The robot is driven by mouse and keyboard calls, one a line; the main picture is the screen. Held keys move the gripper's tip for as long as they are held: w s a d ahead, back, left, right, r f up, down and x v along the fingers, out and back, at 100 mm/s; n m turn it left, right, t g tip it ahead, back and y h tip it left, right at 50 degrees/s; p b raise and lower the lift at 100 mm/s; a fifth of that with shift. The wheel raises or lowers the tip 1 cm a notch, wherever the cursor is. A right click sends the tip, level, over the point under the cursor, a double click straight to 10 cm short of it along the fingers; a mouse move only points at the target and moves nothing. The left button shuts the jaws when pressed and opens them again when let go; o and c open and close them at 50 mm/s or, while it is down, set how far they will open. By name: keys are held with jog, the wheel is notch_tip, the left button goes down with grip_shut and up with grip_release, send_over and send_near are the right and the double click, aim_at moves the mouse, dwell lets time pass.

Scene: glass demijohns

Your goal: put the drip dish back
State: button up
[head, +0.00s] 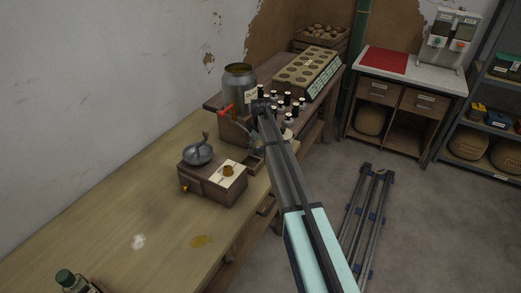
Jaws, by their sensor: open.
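I cannot single out the drip dish with certainty. A small brassy round piece (229,171) sits on a white card on top of a brown wooden box. A small open-topped wooden tray or drawer (253,164) shows at the bench's right edge, below the metal can (239,82). The can has a red tap (226,110) and stands on a wooden stand (234,130). My gripper (260,106) is a small dark shape just right of the can, over the back of the bench; it is open, and nothing is visible in it. My arm hides part of the bench edge.
A grinder with a metal bowl (198,153) stands on the brown box. The bench (120,205) is mostly clear in front. Dark rails (365,220) lie on the floor.

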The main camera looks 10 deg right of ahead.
aim_at(261, 150)
notch_tip(261, 150, up, 12)
jog(key=b, duration=0.3)
jog(key=shift+r, duration=0.15)
dwell(0.4)
